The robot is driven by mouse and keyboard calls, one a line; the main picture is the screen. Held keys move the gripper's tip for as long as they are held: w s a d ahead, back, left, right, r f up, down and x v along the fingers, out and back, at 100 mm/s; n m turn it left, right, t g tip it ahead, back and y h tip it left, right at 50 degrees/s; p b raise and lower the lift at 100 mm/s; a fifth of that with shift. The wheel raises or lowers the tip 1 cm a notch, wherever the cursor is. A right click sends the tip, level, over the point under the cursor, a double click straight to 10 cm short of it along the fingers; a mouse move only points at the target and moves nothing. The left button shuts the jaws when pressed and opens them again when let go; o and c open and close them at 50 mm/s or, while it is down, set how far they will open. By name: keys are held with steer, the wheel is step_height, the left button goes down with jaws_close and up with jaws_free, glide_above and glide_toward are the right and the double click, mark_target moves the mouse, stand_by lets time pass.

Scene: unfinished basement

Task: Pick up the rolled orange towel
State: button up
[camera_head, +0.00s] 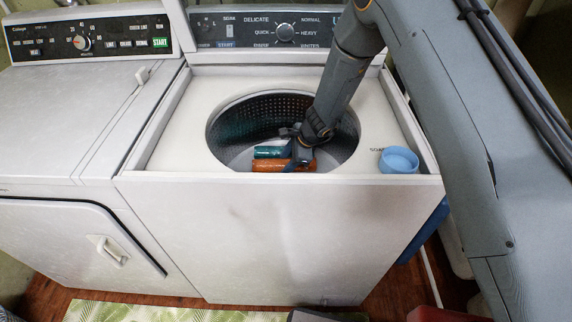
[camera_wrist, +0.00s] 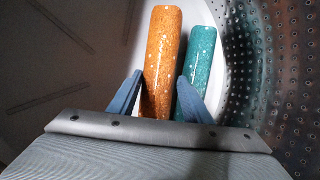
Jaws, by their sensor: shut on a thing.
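The rolled orange towel (camera_head: 268,165) lies in the washer drum, next to a rolled teal towel (camera_head: 270,152). In the wrist view the orange towel (camera_wrist: 161,60) is speckled with white and stands between my two blue fingers, with the teal towel (camera_wrist: 201,75) close on its right. My gripper (camera_head: 303,158) reaches down through the round opening. In the wrist view my gripper (camera_wrist: 160,98) is shut on the orange towel near its lower end. The right finger sits between the two towels. The lower ends of both towels are hidden by my gripper.
The perforated drum wall (camera_wrist: 270,50) is close on the right in the wrist view. The washer's rim (camera_head: 225,108) surrounds my arm. A light blue cup (camera_head: 398,160) stands on the washer top at right. A dryer (camera_head: 70,130) stands to the left.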

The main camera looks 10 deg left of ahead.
step_height(320, 180, up, 16)
steer(key=b, duration=0.1)
steer(key=n+g+b, duration=0.3)
steer(key=n+b, duration=0.4)
steer(key=b, duration=0.4)
glide_above(286, 160)
steer(key=w, duration=0.3)
steer(key=f, duration=0.5)
steer(key=a+f, duration=0.1)
steer(key=f, duration=0.1)
steer(key=shift+s+f, duration=0.2)
steer(key=shift+f, duration=0.15)
steer(key=shift+w+d+f+n+g+b, duration=0.15)
steer(key=shift+d+f+n+g+b, duration=0.15)
steer(key=shift+f+n+b, duration=0.55)
steer(key=s+d+p, duration=0.1)
steer(key=s+d, duration=0.1)
steer(key=s, duration=0.7)
steer(key=s+d, duration=0.3)
steer(key=s, duration=0.7)
steer(key=f, duration=0.6)
steer(key=shift+a+b, duration=0.2)
steer(key=shift+b, duration=0.15)
steer(key=shift+s+f, duration=0.2)
steer(key=shift+f, duration=0.15)
